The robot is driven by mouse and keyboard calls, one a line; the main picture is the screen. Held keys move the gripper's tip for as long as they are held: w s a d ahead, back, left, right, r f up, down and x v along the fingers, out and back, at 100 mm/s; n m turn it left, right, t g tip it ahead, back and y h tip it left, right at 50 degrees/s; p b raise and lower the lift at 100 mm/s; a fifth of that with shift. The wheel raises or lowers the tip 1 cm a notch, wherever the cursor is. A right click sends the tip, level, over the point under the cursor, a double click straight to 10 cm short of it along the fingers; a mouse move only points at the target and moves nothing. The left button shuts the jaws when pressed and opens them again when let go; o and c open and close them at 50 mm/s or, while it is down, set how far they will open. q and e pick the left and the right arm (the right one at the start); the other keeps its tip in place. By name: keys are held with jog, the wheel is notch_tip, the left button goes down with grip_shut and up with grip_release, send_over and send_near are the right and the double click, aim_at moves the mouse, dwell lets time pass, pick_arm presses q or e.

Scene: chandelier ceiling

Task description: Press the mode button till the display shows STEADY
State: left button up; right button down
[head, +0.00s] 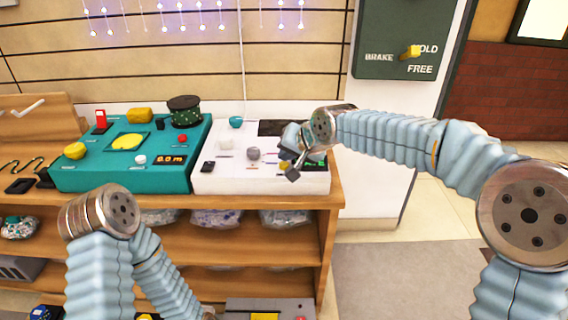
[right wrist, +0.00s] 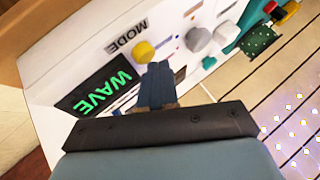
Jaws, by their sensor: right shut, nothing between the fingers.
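The white control panel (head: 208,181) lies on the wooden counter. Its display (right wrist: 100,88) reads WAVE in green letters in the right wrist view; in the head view it is partly covered by my right gripper. The yellow mode button (right wrist: 144,52) sits beside the printed word MODE, and a bit of it shows in the head view (head: 284,165). My right gripper (right wrist: 157,72) is shut and empty, its fingertips just beside the yellow button; I cannot tell whether they touch it. My left arm is at the lower left of the head view, its gripper out of view.
Grey and white knobs (head: 254,154) stand on the panel left of the button. A teal panel (head: 90,183) with several controls adjoins it on the left. A green brake lever board (head: 405,40) hangs at the back right. Shelves with bagged items are below; floor is open at the right.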

aim_at(287, 165)
jog(key=shift+f+b, duration=0.4)
jog(key=shift+f, duration=0.15)
dwell(0.6)
jog(key=shift+r+p, duration=0.7)
jog(key=shift+r, duration=0.3)
notch_tip(287, 165, up, 5)
jog(key=p, duration=0.3)
jog(key=shift+p, duration=0.4)
